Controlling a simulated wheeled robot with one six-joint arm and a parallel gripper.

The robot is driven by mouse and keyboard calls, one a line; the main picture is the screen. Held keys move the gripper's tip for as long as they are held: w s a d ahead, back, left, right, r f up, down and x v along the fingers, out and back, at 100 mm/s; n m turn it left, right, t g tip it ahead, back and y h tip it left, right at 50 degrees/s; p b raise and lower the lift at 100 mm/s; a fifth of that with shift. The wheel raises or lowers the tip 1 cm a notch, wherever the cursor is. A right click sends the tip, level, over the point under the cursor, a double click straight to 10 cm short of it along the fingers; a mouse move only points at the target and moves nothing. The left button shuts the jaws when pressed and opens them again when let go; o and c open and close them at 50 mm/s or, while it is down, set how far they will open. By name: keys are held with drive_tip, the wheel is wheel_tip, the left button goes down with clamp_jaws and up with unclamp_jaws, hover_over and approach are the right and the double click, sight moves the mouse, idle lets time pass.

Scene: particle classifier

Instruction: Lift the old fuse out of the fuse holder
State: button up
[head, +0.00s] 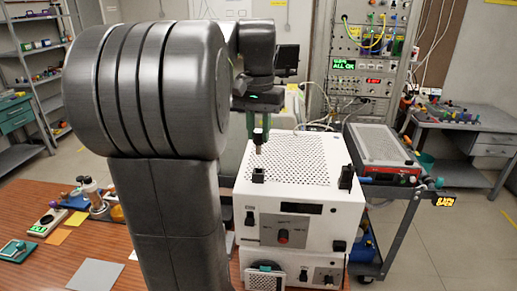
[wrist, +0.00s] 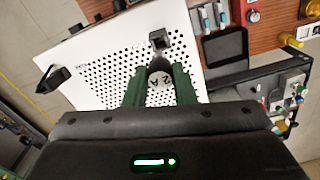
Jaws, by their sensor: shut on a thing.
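My gripper (head: 257,130) has green fingers pointing down over the white perforated top of an instrument cabinet. It is shut on the old fuse (head: 258,148), a small upright piece with a dark upper part and a brownish lower end. The black fuse holder (head: 258,175) stands on the cabinet top below the fuse, and a gap shows between them. In the wrist view, the fuse (wrist: 158,80) shows as a pale round end between the green fingers. A black block, seemingly the holder (wrist: 159,40), lies just beyond the fingertips there.
The white cabinet (head: 290,160) has a black handle (head: 345,178) on its right side. A cart with a red-fronted unit (head: 392,172) stands to the right. A wooden table (head: 60,265) at left carries small parts, a grey pad (head: 95,275) and tools.

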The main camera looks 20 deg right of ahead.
drive_tip(key=shift+r, duration=0.95)
